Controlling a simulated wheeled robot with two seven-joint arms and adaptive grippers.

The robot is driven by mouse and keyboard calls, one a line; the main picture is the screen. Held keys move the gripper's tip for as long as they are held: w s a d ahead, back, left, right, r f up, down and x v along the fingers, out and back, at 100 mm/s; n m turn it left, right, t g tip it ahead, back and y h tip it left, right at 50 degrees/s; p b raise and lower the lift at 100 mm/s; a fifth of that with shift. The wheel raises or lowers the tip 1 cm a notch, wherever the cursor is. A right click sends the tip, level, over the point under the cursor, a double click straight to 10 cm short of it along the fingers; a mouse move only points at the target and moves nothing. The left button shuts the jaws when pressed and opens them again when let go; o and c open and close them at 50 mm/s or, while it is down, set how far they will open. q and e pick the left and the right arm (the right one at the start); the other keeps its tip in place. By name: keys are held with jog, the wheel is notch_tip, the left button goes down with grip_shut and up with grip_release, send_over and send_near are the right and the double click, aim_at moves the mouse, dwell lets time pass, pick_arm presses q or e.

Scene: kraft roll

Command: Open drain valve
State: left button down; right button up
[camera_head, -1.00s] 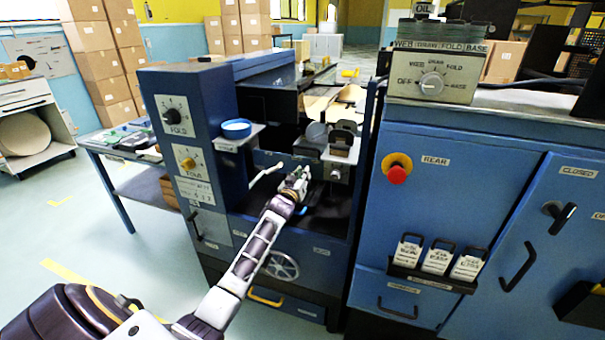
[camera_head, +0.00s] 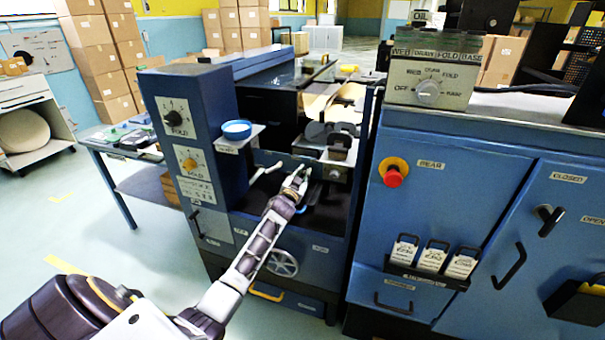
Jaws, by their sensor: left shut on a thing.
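My left gripper (camera_head: 296,184) reaches into the dark open bay of the blue machine (camera_head: 325,250). Its jaws are shut on a small part there, which I take to be the drain valve; the fingers hide most of it and its position cannot be read. A small blue piece (camera_head: 303,208) shows just below the fingers. A pale lever (camera_head: 262,172) stands to the left of the gripper, apart from it. My right gripper is not in view.
A handwheel (camera_head: 283,263) is on the front panel below the bay. The blue column with FOLD knobs (camera_head: 187,165) stands left of my arm. A blue-rimmed cup (camera_head: 237,129) sits on a ledge above. The cabinet with a red button (camera_head: 393,178) is at right.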

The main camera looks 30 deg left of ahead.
pick_arm(q)
jog(key=m, duration=0.2)
jog(key=shift+d+m, duration=0.1)
jog(key=shift+m, duration=0.2)
jog(key=shift+f+m+p, duration=0.1)
jog(key=shift+m+p, duration=0.3)
jog(key=shift+m, duration=0.8)
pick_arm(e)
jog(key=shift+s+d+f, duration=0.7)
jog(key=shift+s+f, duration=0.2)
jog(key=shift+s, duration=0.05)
pick_arm(q)
jog(key=c, duration=1.5)
grip_release()
jog(key=shift+o, duration=0.2)
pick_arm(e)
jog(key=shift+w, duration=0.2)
pick_arm(q)
jog(key=shift+s+d, duration=0.1)
jog(key=shift+s, duration=0.05)
